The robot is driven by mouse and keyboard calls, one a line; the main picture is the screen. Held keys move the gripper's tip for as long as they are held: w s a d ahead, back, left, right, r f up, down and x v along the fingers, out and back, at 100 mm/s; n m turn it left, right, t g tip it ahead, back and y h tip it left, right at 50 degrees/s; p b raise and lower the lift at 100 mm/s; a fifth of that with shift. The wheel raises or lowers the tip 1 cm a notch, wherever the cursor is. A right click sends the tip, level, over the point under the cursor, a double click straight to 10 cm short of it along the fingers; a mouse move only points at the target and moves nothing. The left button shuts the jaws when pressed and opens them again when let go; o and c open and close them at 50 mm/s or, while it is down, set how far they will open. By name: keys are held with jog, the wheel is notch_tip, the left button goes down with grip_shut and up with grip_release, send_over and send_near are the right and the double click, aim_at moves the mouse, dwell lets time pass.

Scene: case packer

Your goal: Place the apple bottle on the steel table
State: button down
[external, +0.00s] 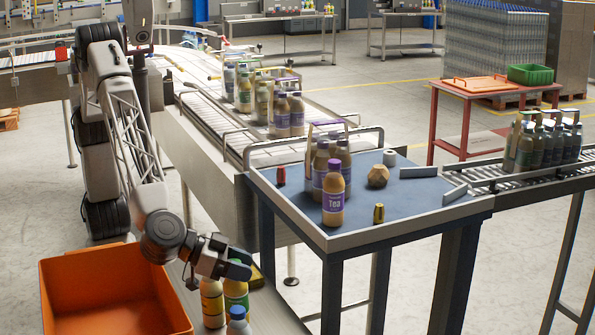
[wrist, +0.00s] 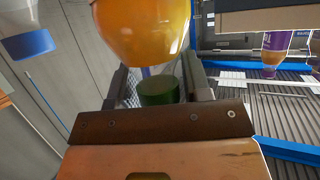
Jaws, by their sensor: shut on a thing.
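My gripper (external: 240,268) is low at the bottom centre of the external view, shut on a green-capped bottle (external: 236,294) with a green label, which looks like the apple bottle. The bottle looks upright. A pale metal surface (external: 270,312), perhaps the steel table, lies under and beside it. I cannot tell whether the bottle touches that surface.
A yellow-orange bottle (external: 211,303) and a blue-capped bottle (external: 238,320) stand close to the held bottle. An orange crate (external: 112,258) is on the left. A blue-topped table (external: 290,207) with tea bottles and small objects stands to the right, beside conveyors.

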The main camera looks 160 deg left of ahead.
aim_at(242, 285)
jog(key=shift+f, duration=0.65)
jog(key=shift+f, duration=1.9)
jog(key=c, duration=0.6)
grip_release()
jog(key=shift+f, duration=0.1)
jog(key=shift+o, duration=0.2)
jog(key=shift+d, duration=0.1)
